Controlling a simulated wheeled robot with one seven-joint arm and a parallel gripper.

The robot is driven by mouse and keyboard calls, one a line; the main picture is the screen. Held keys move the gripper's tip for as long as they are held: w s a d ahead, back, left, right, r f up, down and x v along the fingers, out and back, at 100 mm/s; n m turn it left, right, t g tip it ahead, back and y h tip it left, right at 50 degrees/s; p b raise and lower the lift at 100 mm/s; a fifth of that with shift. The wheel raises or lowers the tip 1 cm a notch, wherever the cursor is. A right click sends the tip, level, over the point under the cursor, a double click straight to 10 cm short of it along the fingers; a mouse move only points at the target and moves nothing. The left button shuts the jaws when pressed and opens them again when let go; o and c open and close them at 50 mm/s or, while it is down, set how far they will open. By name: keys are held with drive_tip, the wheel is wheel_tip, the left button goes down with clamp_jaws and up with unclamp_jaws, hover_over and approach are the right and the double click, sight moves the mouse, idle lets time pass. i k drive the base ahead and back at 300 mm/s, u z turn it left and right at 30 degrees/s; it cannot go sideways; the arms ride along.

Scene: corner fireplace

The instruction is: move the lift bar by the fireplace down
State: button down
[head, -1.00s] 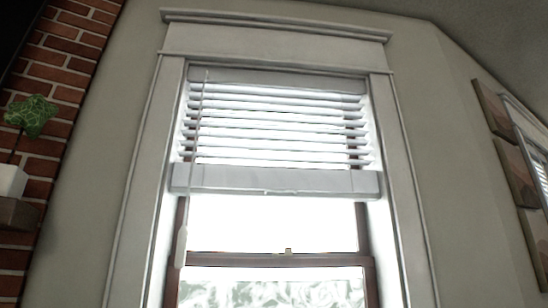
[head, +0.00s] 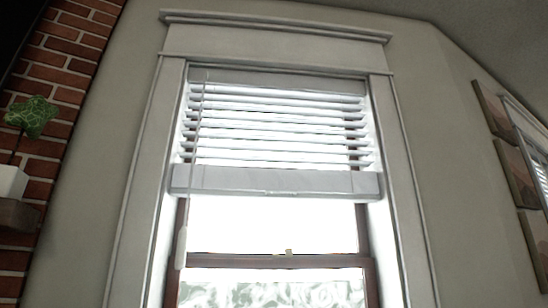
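The lift bar (head: 275,181) is a wide white bar along the bottom of the white window blind (head: 275,125). It hangs roughly level across the upper part of the window, with several slats spread above it. A thin wand (head: 181,247) with a white handle hangs at the left side of the blind and crosses in front of the bar's left end. Bright window glass (head: 270,225) shows below the bar. My gripper is not in view.
A white frame (head: 145,190) surrounds the window, with a brown sash rail (head: 230,261) below the bar. At left are a brick fireplace wall (head: 60,80) and a plant (head: 32,115) in a white pot on a ledge. Pictures (head: 518,170) hang on the right wall.

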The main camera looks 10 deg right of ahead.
sight(211, 194)
drive_tip(key=u, duration=1.75)
drive_tip(key=k, duration=0.7)
drive_tip(key=z, duration=1.8)
drive_tip(key=i, duration=1)
